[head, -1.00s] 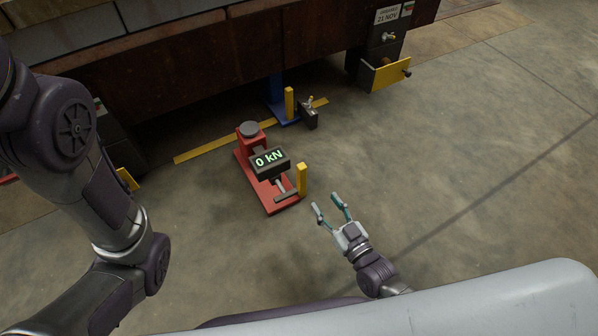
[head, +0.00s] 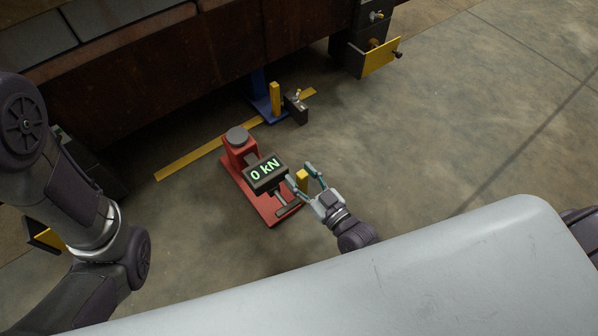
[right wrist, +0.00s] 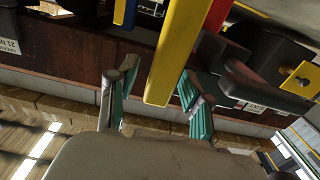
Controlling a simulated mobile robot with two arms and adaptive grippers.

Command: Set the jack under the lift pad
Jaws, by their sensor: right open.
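The red jack (head: 255,180) stands on the floor in front of the long brown beam (head: 150,95). It has a round grey top, a dark display reading "0 kN" and an upright yellow post (head: 302,179) at its near right end. My right gripper (head: 302,175) is open at the yellow post. In the right wrist view the post (right wrist: 178,55) stands between the two spread fingers (right wrist: 155,95); I cannot tell whether either touches it. My left arm shows at the left, but its gripper is out of view. I cannot make out the lift pad beneath the beam.
A yellow strip (head: 190,158) lies on the floor behind the jack. A blue stand (head: 263,100) with a yellow post and a small dark box (head: 296,108) are near the beam. A dark support with a yellow plate (head: 381,56) stands at the right. Floor to the right is clear.

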